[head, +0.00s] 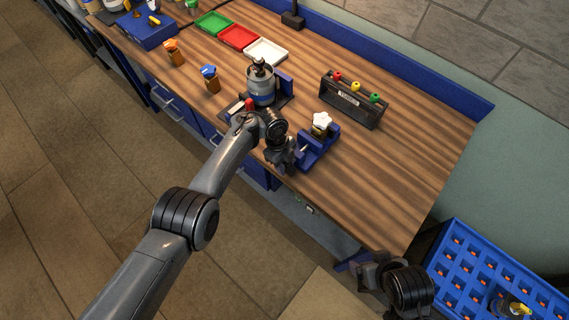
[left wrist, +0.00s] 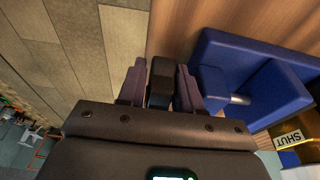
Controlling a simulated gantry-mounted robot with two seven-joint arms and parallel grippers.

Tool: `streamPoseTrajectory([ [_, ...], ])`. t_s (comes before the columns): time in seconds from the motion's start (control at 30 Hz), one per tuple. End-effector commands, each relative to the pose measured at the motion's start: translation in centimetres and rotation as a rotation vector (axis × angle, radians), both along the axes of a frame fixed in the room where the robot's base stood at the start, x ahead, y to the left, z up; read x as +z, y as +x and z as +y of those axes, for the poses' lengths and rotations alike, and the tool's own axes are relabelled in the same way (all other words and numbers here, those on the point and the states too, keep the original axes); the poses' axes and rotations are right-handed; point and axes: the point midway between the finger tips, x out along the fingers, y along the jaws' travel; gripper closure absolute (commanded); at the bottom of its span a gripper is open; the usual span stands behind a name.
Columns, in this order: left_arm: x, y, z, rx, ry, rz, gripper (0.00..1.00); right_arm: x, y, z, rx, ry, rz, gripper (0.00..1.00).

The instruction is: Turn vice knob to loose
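The blue vice (head: 318,150) stands at the front edge of the wooden workbench. A white, star-shaped piece (head: 321,121) sits at its top. My left gripper (head: 283,158) is at the vice's front-left side. In the left wrist view, the blue vice body (left wrist: 225,75) is at the right. A dark block that looks like the vice knob (left wrist: 160,80) is between the fingers of my left gripper (left wrist: 160,90), with a finger against each side. The knob is hidden in the head view. My right gripper (head: 365,270) is low, off the bench's front-right corner, its fingers unclear.
A metal canister (head: 261,88) stands left of the vice, behind my left arm. A dark tool rack (head: 352,102) with coloured handles stands behind the vice. A blue crate (head: 490,270) is at the lower right. The bench right of the vice is clear.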

Motion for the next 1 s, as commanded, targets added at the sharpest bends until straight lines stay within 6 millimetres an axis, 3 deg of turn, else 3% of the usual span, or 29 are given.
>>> streamPoseTrajectory([
  [0.37,0.8,0.2,0.1,0.0,0.0,-0.001,0.66,0.4,0.0,0.1,-0.002,0.003,-0.001,0.12],
  [0.8,7.7,1.2,1.4,0.001,0.0,-0.002,0.66,2.7,0.0,0.2,-0.006,0.01,-0.001,0.12],
  [1.0,9.8,1.5,1.7,0.001,0.001,0.0,0.66,3.1,0.0,0.2,-0.006,0.01,-0.001,0.12],
])
